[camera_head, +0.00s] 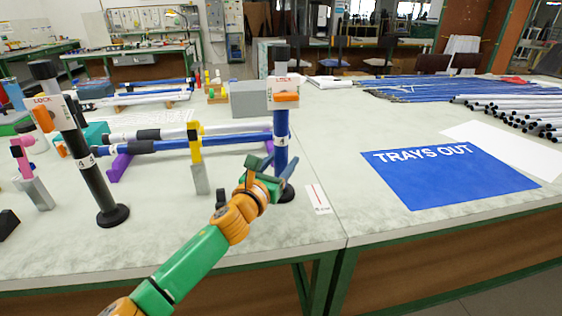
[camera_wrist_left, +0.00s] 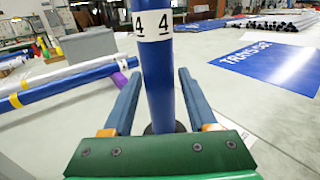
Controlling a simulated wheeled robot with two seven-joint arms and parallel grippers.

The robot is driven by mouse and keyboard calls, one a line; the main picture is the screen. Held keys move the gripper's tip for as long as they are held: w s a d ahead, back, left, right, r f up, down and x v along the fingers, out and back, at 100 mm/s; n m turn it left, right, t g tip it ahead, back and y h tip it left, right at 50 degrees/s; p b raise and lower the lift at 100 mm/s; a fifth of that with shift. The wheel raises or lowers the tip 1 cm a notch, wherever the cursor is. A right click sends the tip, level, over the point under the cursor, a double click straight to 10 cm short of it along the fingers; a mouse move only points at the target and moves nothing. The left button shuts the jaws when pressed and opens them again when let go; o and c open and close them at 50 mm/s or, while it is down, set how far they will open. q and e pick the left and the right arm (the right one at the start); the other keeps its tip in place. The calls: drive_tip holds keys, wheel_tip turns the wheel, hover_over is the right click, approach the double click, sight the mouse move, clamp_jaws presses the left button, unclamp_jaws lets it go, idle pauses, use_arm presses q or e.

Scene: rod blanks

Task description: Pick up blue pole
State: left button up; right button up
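An upright blue pole (camera_head: 281,158) stands on a dark round base. It has a white band marked 4 and a white LOCK head (camera_head: 284,84) with an orange part. My left gripper (camera_head: 274,166) is at its lower shaft. In the left wrist view the blue pole (camera_wrist_left: 162,92) rises between the open fingers of the left gripper (camera_wrist_left: 158,85), with gaps on both sides. Its base is partly hidden behind the gripper. Another blue pole (camera_head: 215,142) lies on purple supports (camera_head: 121,167), to the left. My right gripper is not in view.
A black upright pole (camera_head: 96,185) stands at left. A grey block with a yellow clamp (camera_head: 199,178) is close beside my arm. A blue TRAYS OUT mat (camera_head: 450,180) lies at right, with white rods (camera_head: 515,110) behind it. The table's front edge is near.

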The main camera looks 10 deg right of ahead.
sight(277, 126)
use_arm(q)
clamp_jaws()
wheel_tip(277, 126, up, 10)
drive_tip(key=p, duration=0.4)
drive_tip(key=shift+r, duration=0.1)
drive_tip(key=shift+w, duration=0.1)
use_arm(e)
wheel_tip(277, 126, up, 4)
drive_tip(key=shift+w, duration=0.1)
use_arm(q)
wheel_tip(277, 126, down, 8)
drive_tip(key=b, duration=0.5)
drive_tip(key=shift+r, duration=0.2)
drive_tip(key=shift+f+b, duration=0.3)
drive_tip(key=shift+b, duration=0.05)
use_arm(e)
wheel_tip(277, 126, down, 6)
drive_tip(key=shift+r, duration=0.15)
use_arm(q)
drive_tip(key=shift+f+b, duration=0.65)
drive_tip(key=shift+f, duration=0.4)
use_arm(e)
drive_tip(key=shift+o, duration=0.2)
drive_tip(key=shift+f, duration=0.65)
